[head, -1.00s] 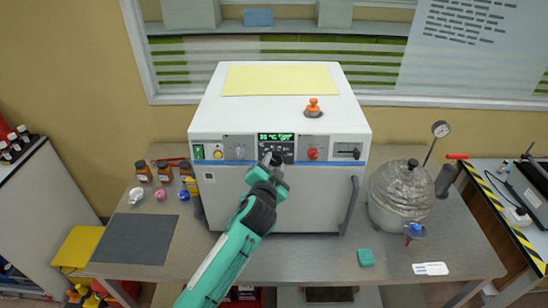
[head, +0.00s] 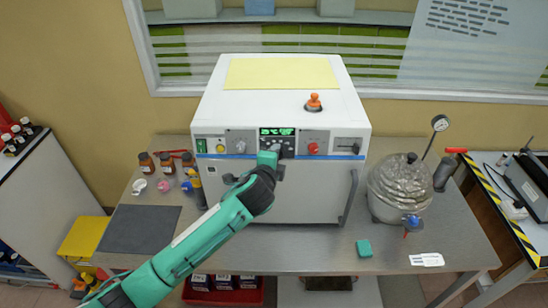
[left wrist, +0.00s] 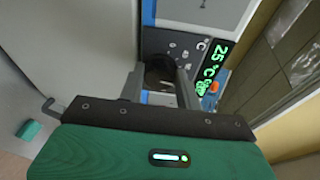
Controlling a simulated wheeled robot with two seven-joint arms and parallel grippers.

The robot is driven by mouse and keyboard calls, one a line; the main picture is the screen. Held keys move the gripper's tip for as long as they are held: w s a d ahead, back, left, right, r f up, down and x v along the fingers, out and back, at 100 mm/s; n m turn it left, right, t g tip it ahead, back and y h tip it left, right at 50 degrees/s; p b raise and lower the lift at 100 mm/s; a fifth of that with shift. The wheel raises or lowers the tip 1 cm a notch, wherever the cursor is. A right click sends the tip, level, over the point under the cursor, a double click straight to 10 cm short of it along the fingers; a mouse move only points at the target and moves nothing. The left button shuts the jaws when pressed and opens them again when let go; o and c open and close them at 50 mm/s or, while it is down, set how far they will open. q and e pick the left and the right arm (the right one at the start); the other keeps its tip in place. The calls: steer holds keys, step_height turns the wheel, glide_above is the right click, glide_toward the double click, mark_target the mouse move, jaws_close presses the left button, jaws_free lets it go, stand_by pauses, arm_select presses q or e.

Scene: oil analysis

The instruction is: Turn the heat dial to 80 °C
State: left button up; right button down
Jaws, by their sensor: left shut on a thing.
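The white oven-like machine (head: 285,190) stands on the bench with a control panel across its upper front. Its green display (head: 277,132) also shows in the left wrist view (left wrist: 212,68), where it reads 25 °C. My left gripper (left wrist: 160,85) is at the panel just below the display. Its two fingers are shut on the dark round heat dial (left wrist: 160,70), one on each side. In the head view my green wrist hides most of the dial and the fingertips. The dial's pointer and scale cannot be read. My right gripper is not in view.
An orange-topped button (head: 314,103) sits on the machine's top. The bench front is mostly clear.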

arm_select(q)
steer(key=shift+m, duration=0.6)
steer(key=o, duration=1)
steer(key=shift+d, duration=0.1)
steer(key=b+v, duration=0.5)
steer(key=v, duration=0.8)
steer(key=shift+s+r, duration=0.3)
steer(key=shift+r, duration=0.05)
